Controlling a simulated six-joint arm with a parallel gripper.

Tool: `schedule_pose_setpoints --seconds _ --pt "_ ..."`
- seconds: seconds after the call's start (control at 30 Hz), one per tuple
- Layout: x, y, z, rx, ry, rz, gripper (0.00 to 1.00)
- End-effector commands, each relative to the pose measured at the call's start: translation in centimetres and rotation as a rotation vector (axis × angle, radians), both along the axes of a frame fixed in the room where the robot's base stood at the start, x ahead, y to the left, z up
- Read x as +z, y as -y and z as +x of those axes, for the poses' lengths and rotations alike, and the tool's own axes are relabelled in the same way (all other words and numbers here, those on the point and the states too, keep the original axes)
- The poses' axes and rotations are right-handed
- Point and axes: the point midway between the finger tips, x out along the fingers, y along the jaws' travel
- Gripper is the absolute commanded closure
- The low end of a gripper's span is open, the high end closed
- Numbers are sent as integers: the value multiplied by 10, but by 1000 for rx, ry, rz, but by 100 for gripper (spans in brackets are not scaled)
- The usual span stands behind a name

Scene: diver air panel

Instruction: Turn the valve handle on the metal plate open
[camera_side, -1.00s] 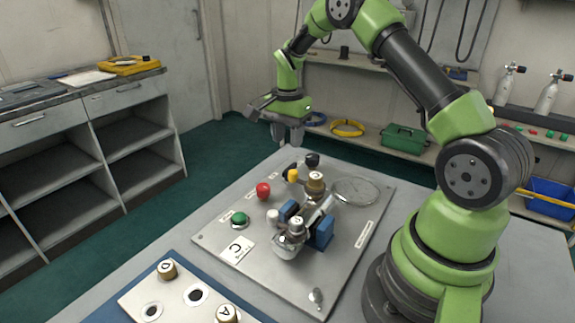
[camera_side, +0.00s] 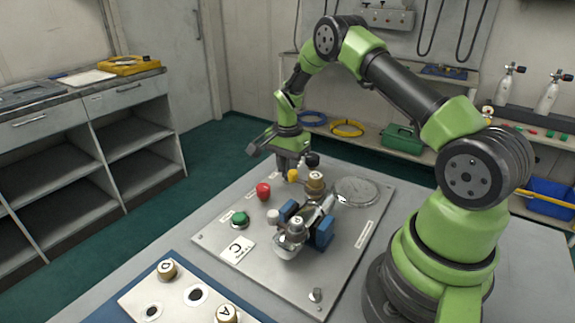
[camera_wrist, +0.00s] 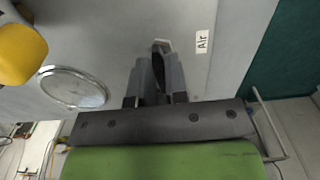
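The metal plate (camera_side: 345,240) lies on the table and carries several fittings. My gripper (camera_side: 290,167) points down over its far left part. A yellow knob (camera_side: 293,176) and a black knob (camera_side: 313,159) show beside the fingers, which hide part of this fitting. In the wrist view my fingers (camera_wrist: 161,58) stand apart, with a dark narrow part (camera_wrist: 159,82) between them. I cannot tell whether it is the valve handle or whether they touch it. An "Air" label (camera_wrist: 202,41) is right of the fingers.
A red knob (camera_side: 263,191), a green button (camera_side: 240,219) and a silver-and-blue assembly (camera_side: 322,232) are nearer the camera. A blue-edged panel (camera_side: 137,302) lies at the front.

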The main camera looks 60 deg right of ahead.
Motion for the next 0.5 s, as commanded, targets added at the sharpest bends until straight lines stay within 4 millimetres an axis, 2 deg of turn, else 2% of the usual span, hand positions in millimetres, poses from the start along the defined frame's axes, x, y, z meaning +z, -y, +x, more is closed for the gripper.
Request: schedule_pose_setpoints --seconds 0.3,0.5 --pt "0 0 0 16 0 0 100" --pt "0 0 0 93 0 1 100"
